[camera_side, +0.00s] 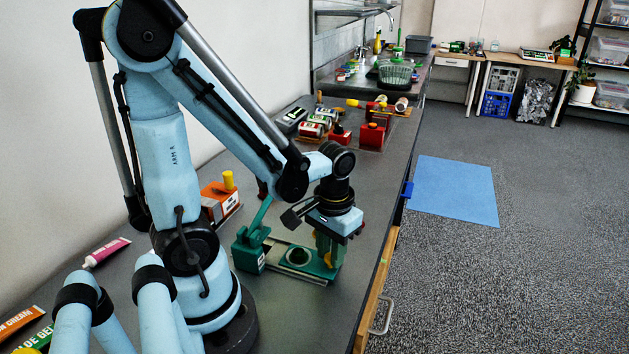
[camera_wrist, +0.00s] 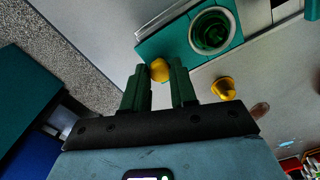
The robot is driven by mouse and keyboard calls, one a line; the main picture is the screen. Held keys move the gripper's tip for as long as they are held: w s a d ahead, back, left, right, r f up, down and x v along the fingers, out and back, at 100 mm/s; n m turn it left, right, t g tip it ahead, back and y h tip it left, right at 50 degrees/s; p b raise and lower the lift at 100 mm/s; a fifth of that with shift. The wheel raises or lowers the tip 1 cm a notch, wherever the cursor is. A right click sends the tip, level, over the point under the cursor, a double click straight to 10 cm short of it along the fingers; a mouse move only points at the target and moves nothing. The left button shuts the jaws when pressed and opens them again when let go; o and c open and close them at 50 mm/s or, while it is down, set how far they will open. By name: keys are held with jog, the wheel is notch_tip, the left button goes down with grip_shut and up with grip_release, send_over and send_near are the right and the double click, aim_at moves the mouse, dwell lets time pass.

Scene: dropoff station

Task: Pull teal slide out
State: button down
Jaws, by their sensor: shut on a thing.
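The teal slide (camera_side: 318,268) is a flat plate with a round cup in it, extending on pale rails from a teal box (camera_side: 248,257) with a raised lever. In the wrist view the slide (camera_wrist: 178,42) fills the top, its round green-lined cup to the right. A yellow knob (camera_wrist: 160,70) stands at the slide's near edge. My gripper (camera_wrist: 160,75) is shut on this knob, with a green finger on each side. In the side view my gripper (camera_side: 328,255) points down at the slide's right end, and its fingers hide part of the knob.
An orange box with a yellow knob (camera_side: 228,180) stands behind the teal box. Red blocks (camera_side: 371,135) and several small boxes are farther back. Another yellow piece (camera_wrist: 223,88) lies right of my fingers in the wrist view. The counter's front edge is close to my gripper.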

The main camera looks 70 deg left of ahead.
jog(key=shift+w+d, duration=0.2)
jog(key=shift+w, duration=0.05)
jog(key=c, duration=0.9)
grip_release()
jog(key=shift+s, duration=0.1)
notch_tip(320, 180, up, 12)
jog(key=w+d+m+t, duration=0.4)
jog(key=t, duration=0.3)
jog(key=shift+w+d+f+m, duration=0.15)
jog(key=shift+w+f+m, duration=0.05)
jog(key=shift+f+m, duration=0.15)
